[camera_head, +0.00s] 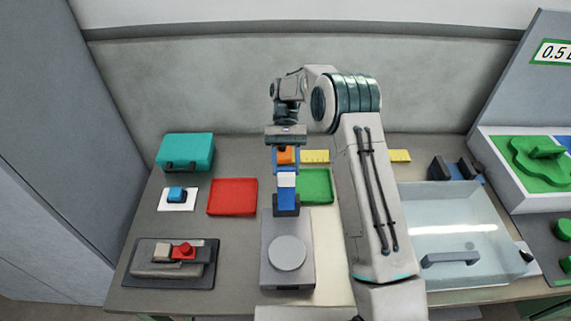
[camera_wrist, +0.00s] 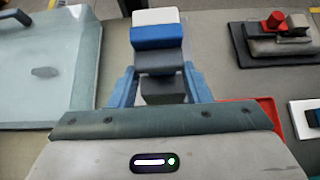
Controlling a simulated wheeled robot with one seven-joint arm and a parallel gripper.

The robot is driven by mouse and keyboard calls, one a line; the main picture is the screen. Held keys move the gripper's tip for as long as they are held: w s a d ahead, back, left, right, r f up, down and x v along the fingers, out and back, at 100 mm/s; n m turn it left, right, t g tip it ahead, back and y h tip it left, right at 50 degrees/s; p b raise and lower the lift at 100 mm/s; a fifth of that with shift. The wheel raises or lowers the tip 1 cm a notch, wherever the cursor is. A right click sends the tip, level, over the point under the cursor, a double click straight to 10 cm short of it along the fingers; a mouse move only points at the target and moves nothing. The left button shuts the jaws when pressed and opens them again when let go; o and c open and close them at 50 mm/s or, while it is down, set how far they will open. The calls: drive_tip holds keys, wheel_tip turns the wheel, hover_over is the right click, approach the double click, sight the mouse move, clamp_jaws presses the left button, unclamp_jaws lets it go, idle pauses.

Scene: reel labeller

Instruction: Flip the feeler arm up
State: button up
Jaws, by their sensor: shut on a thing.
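The reel labeller (camera_head: 267,270) is a grey box with a pale round disc (camera_head: 288,253) on top, in the front middle of the head view. At its back end stands a blue piece with a white part and a dark foot, apparently the feeler arm (camera_head: 287,196). It also shows in the wrist view (camera_wrist: 155,37), white and blue above dark grey. My gripper (camera_head: 286,178) comes down from above at the feeler arm's upper part. In the wrist view its blue fingers (camera_wrist: 161,80) are on either side of the dark part. The exact contact is hidden.
A red tray (camera_head: 232,197) and a green tray (camera_head: 316,187) flank the labeller's back. A teal case (camera_head: 186,151) stands at the back left. A red-and-grey device (camera_head: 174,254) is front left. A clear bin (camera_head: 455,230) is right, beyond my arm.

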drive_tip(key=shift+f, duration=0.3)
drive_tip(key=o, duration=1.3)
drive_tip(key=shift+o, duration=0.5)
drive_tip(key=shift+w, duration=0.25)
drive_tip(key=s+d+r, duration=0.2)
drive_tip(key=d+r, duration=0.9)
drive_tip(key=shift+s+d+b, duration=0.2)
drive_tip(key=shift+s+b, duration=0.15)
drive_tip(key=shift+s, duration=0.05)
drive_tip(key=shift+r, duration=0.1)
